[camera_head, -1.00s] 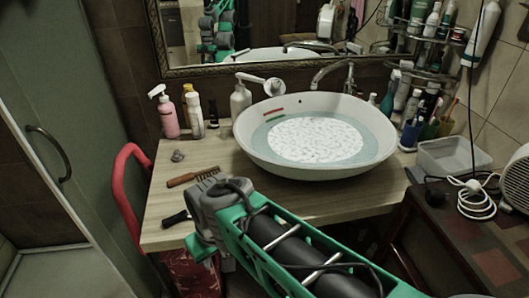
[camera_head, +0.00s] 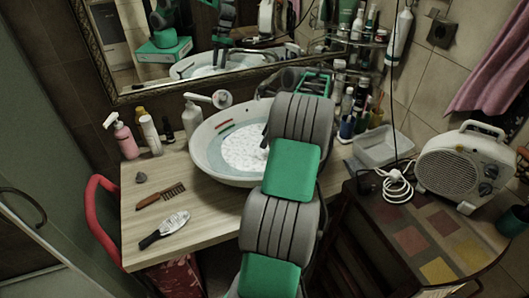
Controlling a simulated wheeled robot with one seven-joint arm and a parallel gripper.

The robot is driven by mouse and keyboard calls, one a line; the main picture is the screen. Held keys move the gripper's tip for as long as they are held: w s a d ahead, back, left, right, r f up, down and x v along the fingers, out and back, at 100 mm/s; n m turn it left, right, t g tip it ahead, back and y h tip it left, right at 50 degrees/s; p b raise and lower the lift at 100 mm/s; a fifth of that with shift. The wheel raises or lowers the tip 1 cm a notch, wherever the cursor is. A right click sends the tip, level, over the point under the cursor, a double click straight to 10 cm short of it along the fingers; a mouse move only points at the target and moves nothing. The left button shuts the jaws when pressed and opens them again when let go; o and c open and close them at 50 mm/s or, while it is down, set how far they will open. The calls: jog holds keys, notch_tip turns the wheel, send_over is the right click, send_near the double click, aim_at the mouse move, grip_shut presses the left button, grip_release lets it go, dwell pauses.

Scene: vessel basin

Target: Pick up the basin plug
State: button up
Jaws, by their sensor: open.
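The white round basin (camera_head: 205,150) stands on the wooden counter, with water and a patch of white foam (camera_head: 243,147) in it. My arm crosses in front and hides the basin's right part. I cannot make out a plug in the basin under the foam. A small dark grey lump (camera_head: 140,178) lies on the counter left of the basin; I cannot tell whether it is the plug.
A brown comb (camera_head: 162,196) and a dark-handled brush (camera_head: 165,229) lie on the counter (camera_head: 205,205). Bottles (camera_head: 150,135) stand at the back left. A clear tub (camera_head: 382,146), cups and a fan heater (camera_head: 462,168) are at the right.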

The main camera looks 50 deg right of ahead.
aim_at(265, 152)
jog(key=shift+m, duration=0.7)
jog(key=f, duration=0.5)
jog(key=w+d+f, duration=0.1)
jog(key=f, duration=0.2)
jog(key=shift+d, duration=0.1)
grip_shut()
